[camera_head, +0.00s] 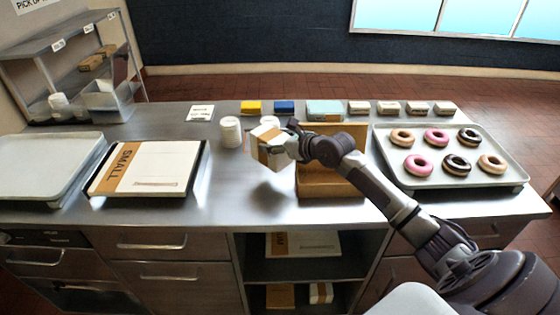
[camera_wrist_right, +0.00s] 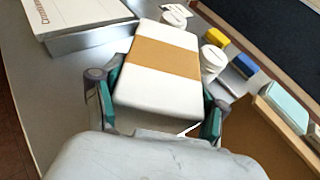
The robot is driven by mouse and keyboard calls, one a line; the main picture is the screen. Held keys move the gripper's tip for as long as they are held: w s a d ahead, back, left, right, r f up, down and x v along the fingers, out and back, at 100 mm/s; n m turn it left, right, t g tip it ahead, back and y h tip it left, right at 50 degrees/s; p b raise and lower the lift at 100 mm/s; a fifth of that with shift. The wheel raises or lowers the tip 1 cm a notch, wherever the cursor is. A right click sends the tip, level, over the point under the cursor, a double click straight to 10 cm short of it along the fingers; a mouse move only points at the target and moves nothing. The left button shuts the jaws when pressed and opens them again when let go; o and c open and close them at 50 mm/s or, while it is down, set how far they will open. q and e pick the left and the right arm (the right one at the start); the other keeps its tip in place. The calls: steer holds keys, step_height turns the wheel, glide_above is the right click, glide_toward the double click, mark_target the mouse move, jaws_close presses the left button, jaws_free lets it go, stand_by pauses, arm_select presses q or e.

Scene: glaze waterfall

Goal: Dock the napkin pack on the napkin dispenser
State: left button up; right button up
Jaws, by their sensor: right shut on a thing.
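The napkin pack (camera_head: 266,146) is a white block with a brown band. My right gripper (camera_head: 290,143) is shut on it and holds it tilted above the counter, just left of a brown wooden stand. In the right wrist view the pack (camera_wrist_right: 157,75) sits between the two teal-padded fingers of the gripper (camera_wrist_right: 160,103). The brown stand, which looks like the napkin dispenser (camera_head: 330,184), has a raised back and a low front. My forearm covers part of it. It also shows at the right of the wrist view (camera_wrist_right: 250,126). My left gripper is not in view.
Two white cups (camera_head: 231,131) stand close behind the pack. Small boxes, including a yellow one (camera_head: 251,107) and a teal one (camera_head: 325,109), line the back edge. A donut tray (camera_head: 441,183) is right, a SMALL box (camera_head: 146,168) left. Counter (camera_head: 235,195) front-left of the stand is clear.

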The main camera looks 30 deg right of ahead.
mark_target(277, 163)
steer(key=f, duration=0.2)
steer(key=shift+s+f, duration=0.25)
steer(key=shift+f, duration=2.4)
steer(key=shift+f, duration=0.15)
steer(key=o, duration=1.2)
